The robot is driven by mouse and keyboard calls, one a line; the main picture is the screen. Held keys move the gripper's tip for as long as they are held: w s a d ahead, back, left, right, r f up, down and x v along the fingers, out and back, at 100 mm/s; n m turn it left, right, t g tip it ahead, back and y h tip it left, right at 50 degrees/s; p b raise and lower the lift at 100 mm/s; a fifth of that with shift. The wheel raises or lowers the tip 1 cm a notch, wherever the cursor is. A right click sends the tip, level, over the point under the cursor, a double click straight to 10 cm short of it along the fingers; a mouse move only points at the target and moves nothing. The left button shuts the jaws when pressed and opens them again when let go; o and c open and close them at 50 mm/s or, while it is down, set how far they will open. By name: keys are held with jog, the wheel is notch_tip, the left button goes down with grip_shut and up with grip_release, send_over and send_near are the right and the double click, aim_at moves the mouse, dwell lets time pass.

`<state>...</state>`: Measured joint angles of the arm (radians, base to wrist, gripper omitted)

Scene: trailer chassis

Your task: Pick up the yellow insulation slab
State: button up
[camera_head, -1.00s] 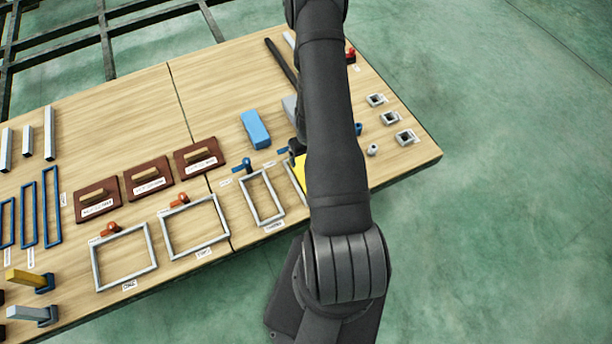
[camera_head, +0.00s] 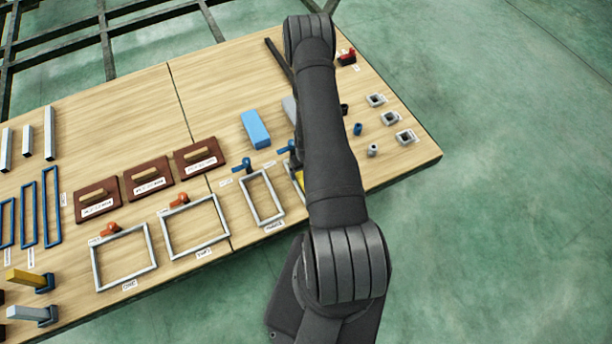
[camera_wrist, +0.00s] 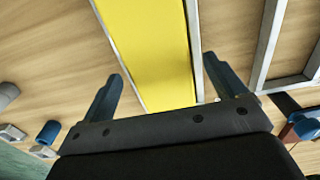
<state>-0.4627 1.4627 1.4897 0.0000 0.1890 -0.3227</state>
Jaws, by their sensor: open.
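The yellow insulation slab (camera_wrist: 152,52) lies flat on the wooden table, filling the upper middle of the wrist view. My gripper (camera_wrist: 158,82) is open, with one dark blue finger on each side of the slab as seen in the wrist view. Nothing is held. I cannot tell how far the fingertips are above the slab.
A light blue block (camera_head: 255,129) stands left of my arm. A grey rectangular frame (camera_head: 262,198) lies close left of the slab. Small square grey pieces (camera_head: 390,119) and a blue cylinder (camera_head: 357,129) lie to the right. The table's right edge is near.

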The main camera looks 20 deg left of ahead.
jog(key=shift+f, duration=0.95)
jog(key=c, duration=1.1)
jog(key=shift+r, duration=0.1)
